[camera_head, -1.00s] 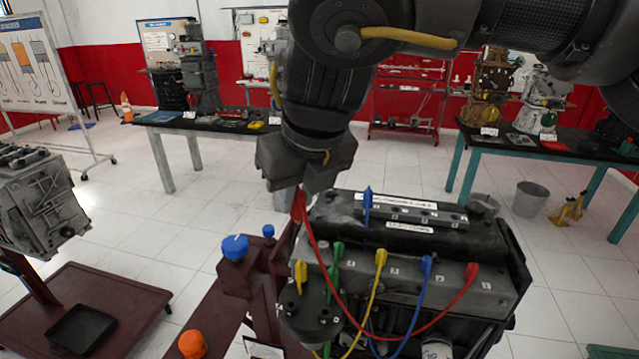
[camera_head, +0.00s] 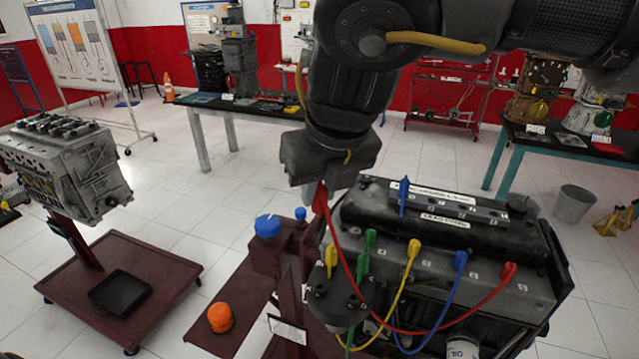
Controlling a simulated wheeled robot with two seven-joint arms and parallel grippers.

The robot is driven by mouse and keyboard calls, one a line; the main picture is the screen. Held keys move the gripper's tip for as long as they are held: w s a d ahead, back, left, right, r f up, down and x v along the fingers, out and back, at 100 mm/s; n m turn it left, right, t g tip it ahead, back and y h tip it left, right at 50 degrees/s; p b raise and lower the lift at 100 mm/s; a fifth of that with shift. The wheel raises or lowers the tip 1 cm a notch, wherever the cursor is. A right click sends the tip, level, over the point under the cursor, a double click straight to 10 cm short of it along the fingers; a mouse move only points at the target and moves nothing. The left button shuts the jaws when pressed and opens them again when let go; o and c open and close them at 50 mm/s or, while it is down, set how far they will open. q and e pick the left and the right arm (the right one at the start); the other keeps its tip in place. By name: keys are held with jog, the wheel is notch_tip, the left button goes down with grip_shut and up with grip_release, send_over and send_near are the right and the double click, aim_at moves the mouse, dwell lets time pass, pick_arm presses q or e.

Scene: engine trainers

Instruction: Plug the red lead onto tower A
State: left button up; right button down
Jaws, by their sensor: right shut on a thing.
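My right gripper (camera_head: 321,183) hangs at the engine's left end and is shut on the red boot (camera_head: 320,200) of the red lead (camera_head: 347,275). The boot is above and slightly left of the dark distributor cap (camera_head: 340,302), visibly apart from it. The lead loops down and right to another red boot (camera_head: 508,272) on the engine (camera_head: 450,250). A yellow boot (camera_head: 331,258) and a green boot (camera_head: 363,262) stand at the cap. Any tower lettering is too small to read. My left gripper is not in view.
A blue lead boot (camera_head: 403,192) stands upright on the engine top. A blue knob (camera_head: 267,226) and an orange cap (camera_head: 221,317) are on the red stand left of the engine. Another engine (camera_head: 75,165) stands at left. Open floor lies between them.

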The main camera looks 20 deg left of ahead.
notch_tip(320, 180, down, 11)
jog(key=b, duration=0.7)
dwell(0.6)
jog(key=shift+f, duration=0.2)
dwell(0.7)
jog(key=shift+f+b, duration=1.85)
jog(key=shift+f, duration=0.7)
jog(key=shift+f+b, duration=0.4)
jog(key=shift+b, duration=0.05)
jog(key=shift+f, duration=0.3)
jog(key=shift+f, duration=0.1)
